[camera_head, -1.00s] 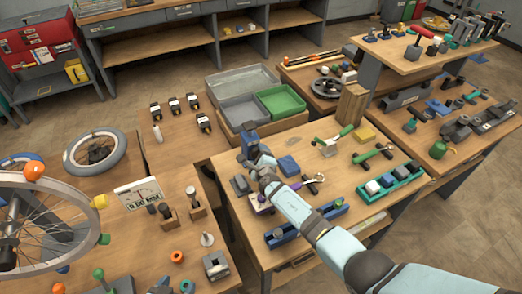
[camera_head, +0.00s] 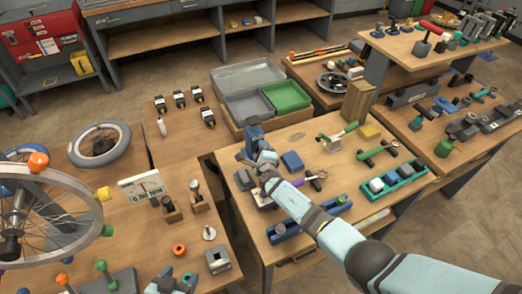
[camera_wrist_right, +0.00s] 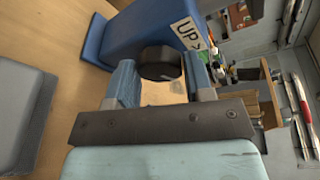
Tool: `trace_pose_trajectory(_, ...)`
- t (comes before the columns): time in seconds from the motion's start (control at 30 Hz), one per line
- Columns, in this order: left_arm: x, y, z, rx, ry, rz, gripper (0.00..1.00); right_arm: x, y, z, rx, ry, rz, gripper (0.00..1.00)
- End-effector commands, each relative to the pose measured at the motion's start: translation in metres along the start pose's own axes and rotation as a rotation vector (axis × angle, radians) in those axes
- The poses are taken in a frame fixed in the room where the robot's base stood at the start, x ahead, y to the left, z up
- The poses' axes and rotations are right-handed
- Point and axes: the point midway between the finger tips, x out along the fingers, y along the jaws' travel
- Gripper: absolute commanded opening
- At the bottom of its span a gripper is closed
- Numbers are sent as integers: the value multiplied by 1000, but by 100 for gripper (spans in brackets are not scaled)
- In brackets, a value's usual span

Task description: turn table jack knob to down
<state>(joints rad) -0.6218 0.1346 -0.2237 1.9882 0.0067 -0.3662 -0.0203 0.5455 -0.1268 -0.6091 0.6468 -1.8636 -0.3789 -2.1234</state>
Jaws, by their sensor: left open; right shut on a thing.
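The table jack is a blue block standing at the left back of the middle wooden table, in the head view (camera_head: 254,136) and at the top of the right wrist view (camera_wrist_right: 118,38). A white label on it reads "UP" with an arrow. Its round black knob (camera_wrist_right: 160,62) sits between the fingers of my right gripper (camera_wrist_right: 162,78). That gripper is shut on the knob; it also shows beside the jack in the head view (camera_head: 260,157). My left gripper (camera_head: 170,284) is only partly in view at the bottom edge of the head view, apart from the jack.
A blue block (camera_head: 292,162) and a grey block (camera_head: 243,180) lie near the jack. Grey and green bins (camera_head: 286,97) stand behind it. Green-handled tools (camera_head: 340,136) are to the right. A spoked wheel (camera_head: 45,220) is at the left.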

Motion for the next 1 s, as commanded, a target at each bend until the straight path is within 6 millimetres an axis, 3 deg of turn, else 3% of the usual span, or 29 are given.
trace_pose_trajectory(0.33, 1, -1, -1, 1, 2, -2, 66, 0, 0, -1, -66, 6, -20, 24)
trace_pose_trajectory(0.37, 1, -1, -1, 1, 2, -2, 66, 0, 0, -1, -66, 7, -20, 50)
trace_pose_trajectory(0.47, 1, -1, -1, 0, 2, -2, 66, 0, 0, -1, -65, 6, -20, 73)
trace_pose_trajectory(0.77, 0, -1, -2, 0, 2, -2, 66, 0, -2, 1, -64, 6, -19, 73)
trace_pose_trajectory(1.0, -13, -2, -21, 1, 3, -7, 66, -7, -35, 15, -61, 5, -22, 73)
